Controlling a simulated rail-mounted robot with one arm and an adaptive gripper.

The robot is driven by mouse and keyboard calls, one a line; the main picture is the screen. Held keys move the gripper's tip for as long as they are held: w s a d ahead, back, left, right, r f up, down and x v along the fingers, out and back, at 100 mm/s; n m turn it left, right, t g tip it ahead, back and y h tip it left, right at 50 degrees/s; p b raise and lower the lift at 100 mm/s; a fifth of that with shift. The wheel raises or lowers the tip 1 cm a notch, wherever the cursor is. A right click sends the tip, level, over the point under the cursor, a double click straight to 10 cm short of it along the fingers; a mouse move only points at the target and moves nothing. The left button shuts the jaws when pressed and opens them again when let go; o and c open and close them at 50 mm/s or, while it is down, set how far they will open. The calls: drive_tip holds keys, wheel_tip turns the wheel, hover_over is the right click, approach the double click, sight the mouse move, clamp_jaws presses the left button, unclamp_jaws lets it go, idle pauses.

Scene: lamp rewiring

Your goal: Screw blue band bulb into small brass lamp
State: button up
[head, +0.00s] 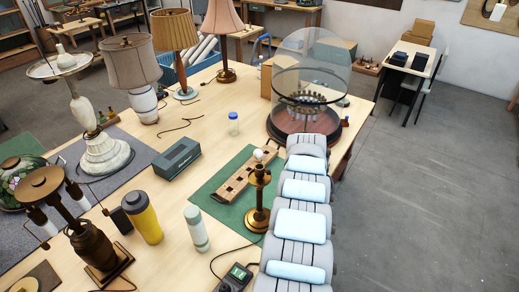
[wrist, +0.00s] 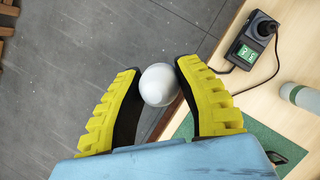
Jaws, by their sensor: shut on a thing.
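In the wrist view my gripper (wrist: 157,80) has its two yellow-ribbed fingers closed on the sides of a white bulb (wrist: 158,85). No blue band shows on the bulb from this angle, and its base is hidden. The small brass lamp (head: 258,198) stands upright near the table's right edge in the head view. A white round bulb shape (head: 258,155) shows at the lamp's top; I cannot tell whether it is the held one. My gripper's fingers cannot be made out in the head view. The lamp is not visible in the wrist view.
A wooden holder (head: 233,186) lies on the green mat (head: 205,197) beside the lamp. A glass dome (head: 318,65) stands behind. Grey floor (wrist: 80,60) lies beyond the table edge.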

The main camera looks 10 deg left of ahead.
drive_tip(key=shift+w+a+r+n+h, duration=0.15)
drive_tip(key=shift+a+r+n+h, duration=0.05)
drive_tip(key=shift+a+n, duration=0.25)
drive_tip(key=shift+w+a+r+n+h, duration=0.1)
drive_tip(key=shift+a+r+n+h, duration=0.1)
drive_tip(key=shift+a+n, duration=0.2)
drive_tip(key=shift+w+a+r+n+t+h, duration=0.25)
drive_tip(key=shift+w+a+n, duration=0.1)
drive_tip(key=shift+a+n, duration=0.5)
drive_tip(key=shift+w+a+r+n+t+h, duration=0.15)
drive_tip(key=shift+w+a+r+n+t, duration=0.2)
drive_tip(key=shift+a+n, duration=0.45)
drive_tip(key=shift+w+a+r+n+t+h, duration=0.15)
drive_tip(key=shift+w+a+n, duration=0.35)
drive_tip(key=shift+a, duration=0.5)
drive_tip(key=shift+a+r+n, duration=0.1)
drive_tip(key=shift+a+n, duration=0.1)
drive_tip(key=shift+n, duration=0.1)
drive_tip(key=shift+w+a+r+n, duration=0.1)
drive_tip(key=shift+a+r+n, duration=0.05)
drive_tip(key=shift+a+n, duration=0.2)
drive_tip(key=shift+a, duration=0.15)
